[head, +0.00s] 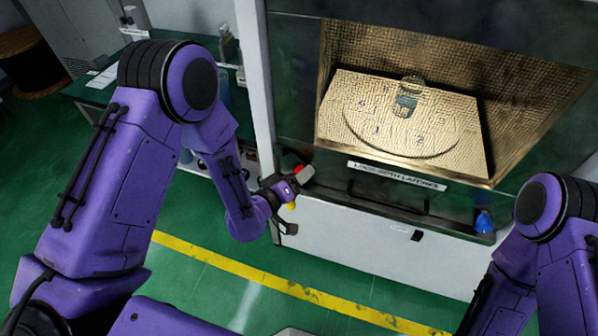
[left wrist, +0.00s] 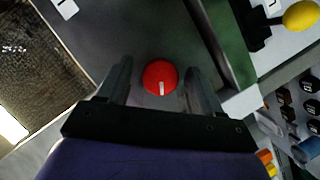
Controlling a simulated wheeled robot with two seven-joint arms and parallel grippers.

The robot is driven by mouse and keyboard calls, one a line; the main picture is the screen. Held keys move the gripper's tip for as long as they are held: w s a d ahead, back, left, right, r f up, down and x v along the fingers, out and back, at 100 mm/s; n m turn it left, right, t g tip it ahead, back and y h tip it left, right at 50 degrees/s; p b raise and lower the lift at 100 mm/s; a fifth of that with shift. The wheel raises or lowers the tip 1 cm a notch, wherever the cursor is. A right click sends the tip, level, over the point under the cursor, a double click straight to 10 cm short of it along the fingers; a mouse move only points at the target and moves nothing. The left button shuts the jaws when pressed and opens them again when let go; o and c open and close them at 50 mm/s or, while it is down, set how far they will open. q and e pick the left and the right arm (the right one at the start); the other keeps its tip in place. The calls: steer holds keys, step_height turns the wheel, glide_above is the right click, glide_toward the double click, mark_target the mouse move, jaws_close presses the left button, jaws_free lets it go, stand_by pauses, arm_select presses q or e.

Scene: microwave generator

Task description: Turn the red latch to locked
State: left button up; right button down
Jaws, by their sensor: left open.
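My left gripper (head: 298,201) is open at the latch. In the left wrist view its two fingers stand either side of the knob, with gaps on both sides, so it does not grip it. A blue latch (head: 484,221) sits at the right end. My right gripper is out of view.
A label reading "lock both latches" (head: 397,176) lies below the mesh chamber (head: 450,50). A small jar (head: 405,104) stands on the numbered turntable (head: 360,125). A yellow knob (left wrist: 300,16) is near the left gripper. The green floor in front is clear.

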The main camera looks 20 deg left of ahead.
arm_select(q)
steer(key=shift+w+d+f, duration=0.2)
steer(key=shift+w, duration=0.3)
steer(key=c, duration=1)
steer(key=shift+m, duration=0.3)
steer(key=shift+c, duration=0.2)
steer(key=o, duration=1)
steer(key=shift+o, duration=0.2)
steer(key=shift+s, duration=0.1)
